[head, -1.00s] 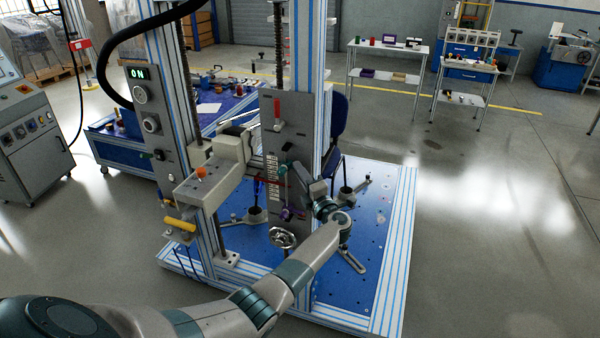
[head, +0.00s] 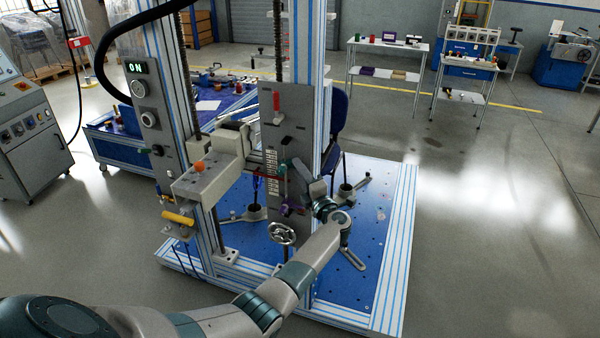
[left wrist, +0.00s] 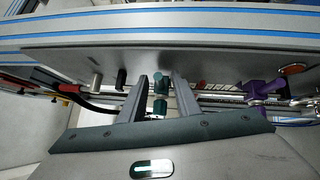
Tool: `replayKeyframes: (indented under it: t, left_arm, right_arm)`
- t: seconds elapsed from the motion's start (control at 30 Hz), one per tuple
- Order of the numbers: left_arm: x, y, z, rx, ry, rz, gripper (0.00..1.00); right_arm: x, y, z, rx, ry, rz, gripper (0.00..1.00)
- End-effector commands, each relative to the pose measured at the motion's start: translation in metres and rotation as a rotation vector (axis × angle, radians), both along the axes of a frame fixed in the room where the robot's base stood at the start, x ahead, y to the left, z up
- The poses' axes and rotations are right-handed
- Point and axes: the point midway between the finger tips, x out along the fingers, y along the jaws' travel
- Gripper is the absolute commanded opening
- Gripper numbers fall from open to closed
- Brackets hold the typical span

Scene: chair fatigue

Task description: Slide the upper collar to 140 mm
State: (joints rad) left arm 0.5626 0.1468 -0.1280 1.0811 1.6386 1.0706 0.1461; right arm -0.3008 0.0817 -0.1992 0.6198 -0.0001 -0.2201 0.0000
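The upright grey plate (head: 300,126) of the test stand carries a scale strip (head: 271,170) with white labels; its numbers are too small to read. A green collar (head: 282,169) sits on a vertical rod beside the strip, above a purple collar (head: 287,210). My left gripper (head: 301,176) is at the green collar. In the left wrist view the open fingers of my left gripper (left wrist: 157,82) stand either side of the green collar (left wrist: 161,88), with a gap visible on the left. The purple collar (left wrist: 258,88) is to their right. My right gripper is out of view.
A handwheel (head: 282,233) is below the plate. A grey carriage (head: 208,175) with an orange knob stands left of the scale. A control panel (head: 145,110) reads ON. A blue perforated base (head: 375,230) lies beneath. Open floor lies to the right.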

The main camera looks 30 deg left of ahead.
Motion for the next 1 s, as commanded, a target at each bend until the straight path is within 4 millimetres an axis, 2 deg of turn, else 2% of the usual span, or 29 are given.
replayKeyframes:
  t: [0.17, 0.37, 0.73, 0.77, 0.9, 1.0]
  left_arm:
    - [-0.001, -0.003, -0.001, -0.001, -0.001, 0.0, 0.3]
    - [-0.009, -0.017, -0.004, -0.002, -0.001, -0.001, 0.3]
    - [-0.044, -0.074, -0.016, -0.005, 0.0, -0.002, 0.3]
    - [-0.047, -0.079, -0.016, -0.005, -0.002, -0.001, 0.3]
    - [-0.062, -0.103, -0.02, -0.004, -0.001, -0.001, 0.3]
    - [-0.071, -0.119, -0.022, -0.003, 0.0, -0.002, 0.3]
  right_arm:
    - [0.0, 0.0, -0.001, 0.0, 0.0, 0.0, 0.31]
    - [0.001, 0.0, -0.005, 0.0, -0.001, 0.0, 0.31]
    - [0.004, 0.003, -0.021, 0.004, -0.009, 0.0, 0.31]
    - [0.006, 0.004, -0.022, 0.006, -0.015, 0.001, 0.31]
    - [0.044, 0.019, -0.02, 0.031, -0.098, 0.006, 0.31]
    - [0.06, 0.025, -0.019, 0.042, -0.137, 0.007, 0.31]
